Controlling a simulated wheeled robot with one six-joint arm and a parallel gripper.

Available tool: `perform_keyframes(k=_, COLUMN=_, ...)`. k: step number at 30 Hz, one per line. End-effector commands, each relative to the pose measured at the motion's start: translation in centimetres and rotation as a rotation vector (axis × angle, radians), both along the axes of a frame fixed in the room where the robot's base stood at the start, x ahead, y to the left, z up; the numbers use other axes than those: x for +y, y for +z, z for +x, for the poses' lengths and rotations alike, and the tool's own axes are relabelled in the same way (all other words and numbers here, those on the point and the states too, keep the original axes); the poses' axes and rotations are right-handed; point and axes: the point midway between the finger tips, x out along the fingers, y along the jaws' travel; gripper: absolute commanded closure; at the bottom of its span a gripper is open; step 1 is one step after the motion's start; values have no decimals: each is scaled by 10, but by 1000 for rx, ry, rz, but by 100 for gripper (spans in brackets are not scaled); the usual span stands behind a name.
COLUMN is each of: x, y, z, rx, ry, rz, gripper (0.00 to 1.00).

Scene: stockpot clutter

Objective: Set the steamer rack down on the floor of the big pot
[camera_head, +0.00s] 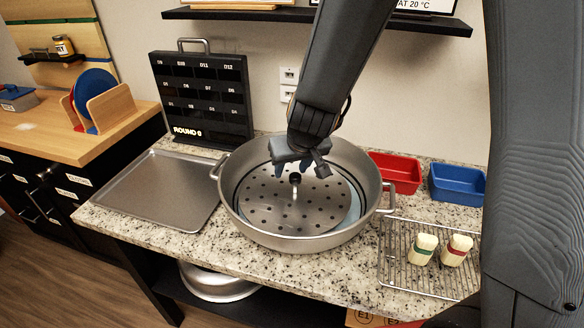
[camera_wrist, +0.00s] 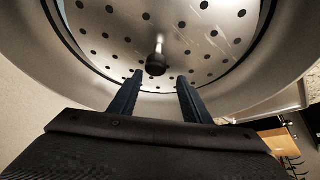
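The steamer rack (camera_head: 268,205) is a round perforated metal disc with a short centre post and dark knob (camera_head: 295,178). It lies inside the big pot (camera_head: 288,241), a wide grey pan with two side handles; I cannot tell whether it is flat on the floor. The rack (camera_wrist: 113,28) and knob (camera_wrist: 156,65) also show in the wrist view. My gripper (camera_head: 302,168) is over the pot, just above the rack. In the wrist view its two fingers (camera_wrist: 160,80) are apart, with the knob just beyond their tips and nothing held.
An empty metal tray (camera_head: 158,190) lies left of the pot, before a black numbered board (camera_head: 205,98). At right are a red bin (camera_head: 398,173), a blue bin (camera_head: 457,184) and a wire rack (camera_head: 405,268) with two pale shakers (camera_head: 440,250).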

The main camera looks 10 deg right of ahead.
Motion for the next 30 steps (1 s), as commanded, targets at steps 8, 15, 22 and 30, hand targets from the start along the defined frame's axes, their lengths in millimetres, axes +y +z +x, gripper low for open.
perform_keyframes(k=8, x=0, y=1, z=0, rx=0, ry=-1, rz=0, gripper=56)
perform_keyframes(k=15, x=0, y=13, z=-1, rx=0, ry=-1, rz=0, gripper=56)
perform_keyframes(k=22, x=-3, y=43, z=-15, rx=-2, ry=-1, rz=1, gripper=56)
perform_keyframes(k=30, x=-8, y=79, z=-36, rx=-1, ry=-1, rz=1, gripper=56)
